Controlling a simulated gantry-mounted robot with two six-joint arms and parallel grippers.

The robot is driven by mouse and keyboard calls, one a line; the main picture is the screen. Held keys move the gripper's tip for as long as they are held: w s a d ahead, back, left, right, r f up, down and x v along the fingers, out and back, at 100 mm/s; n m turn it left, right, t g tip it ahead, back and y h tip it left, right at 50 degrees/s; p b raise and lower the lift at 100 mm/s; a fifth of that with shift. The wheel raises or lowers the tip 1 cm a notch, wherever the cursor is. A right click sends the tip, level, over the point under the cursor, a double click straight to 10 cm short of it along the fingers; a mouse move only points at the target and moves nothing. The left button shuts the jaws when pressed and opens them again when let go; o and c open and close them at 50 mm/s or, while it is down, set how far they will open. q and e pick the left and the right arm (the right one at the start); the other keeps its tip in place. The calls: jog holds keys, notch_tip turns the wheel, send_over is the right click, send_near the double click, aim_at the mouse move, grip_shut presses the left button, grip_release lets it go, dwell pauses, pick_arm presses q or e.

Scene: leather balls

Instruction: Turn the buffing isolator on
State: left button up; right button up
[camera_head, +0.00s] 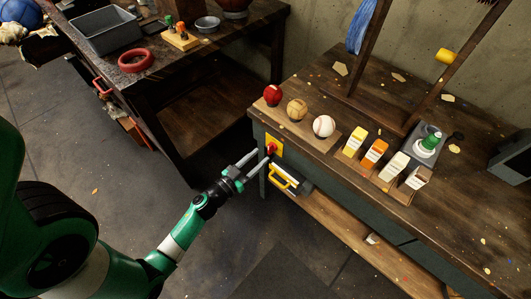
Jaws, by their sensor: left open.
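The isolator is a yellow plate (276,140) with a red knob (271,148), fixed to the left end of the right-hand workbench's front. My left gripper (262,159) is open, and its two fingers point at the red knob, with the tips at or very close to it. I cannot tell whether they touch it. The knob is small and partly covered by the fingertips, so its turned position cannot be read. My right gripper is not in view.
Balls on a wooden board (318,137) and several small coloured boxes (373,153) stand on the workbench (330,205). A grey unit (413,145) with a green-topped piece is further right. Another bench (190,58) stands behind left.

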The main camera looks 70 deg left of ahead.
aim_at(268, 148)
pick_arm(q)
jog(key=x, duration=0.4)
grip_shut()
